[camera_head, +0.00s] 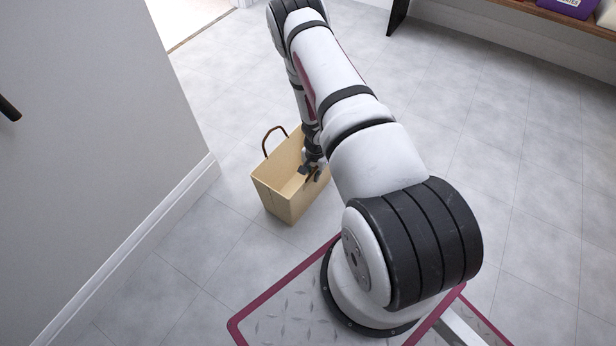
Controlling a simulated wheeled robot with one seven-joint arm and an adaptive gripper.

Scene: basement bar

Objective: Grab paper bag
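The paper bag (281,201) is tan and open at the top. It stands upright on the tiled floor, left of my arm in the camera_head view. One dark brown handle (267,138) arches up at its far left rim. My gripper (312,172) points down at the right side of the bag's opening. A brown piece shows beside the fingers, perhaps part of the other handle. The fingers are small and dark, and I cannot tell whether they are closed on it. My arm hides the bag's right side.
A grey wall (90,130) with a white baseboard (130,245) stands to the left of the bag. A wooden shelf or bench (560,18) with a purple box (569,6) is at the top right. The tiled floor (510,160) on the right is clear.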

